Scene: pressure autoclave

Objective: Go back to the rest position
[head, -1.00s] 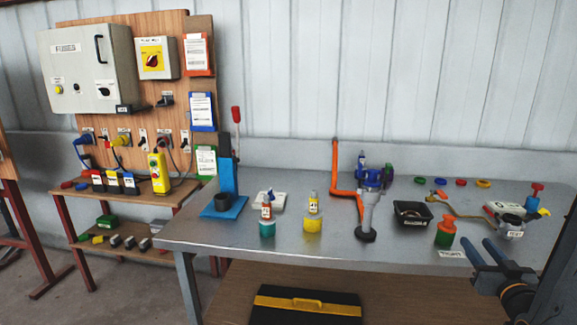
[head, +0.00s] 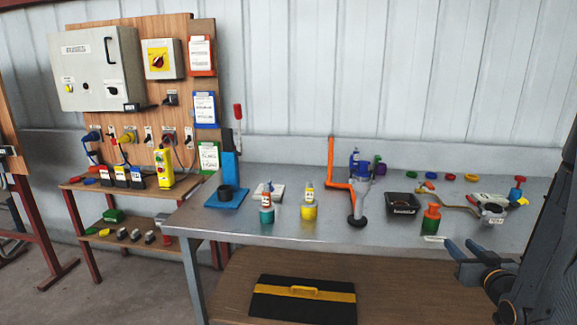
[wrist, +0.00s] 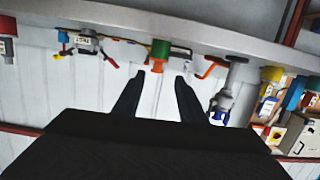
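My gripper (head: 464,249) is at the lower right of the head view, in front of the bench's front edge. In the wrist view its two dark fingers (wrist: 157,88) are spread apart with nothing between them. The grey workbench (head: 280,229) stands beyond it. A red-and-green pot (head: 431,219) stands on the bench just behind the fingers in the head view. It also shows in the wrist view (wrist: 160,50), which looks upside down, beyond the fingertips. My arm covers the bench's right end.
The bench holds a blue press (head: 229,175), teal and yellow bottles, an orange pipe (head: 331,165), a black tray (head: 403,203) and a valve (head: 493,211). An electrical panel board (head: 137,110) stands left. Floor shows at lower left.

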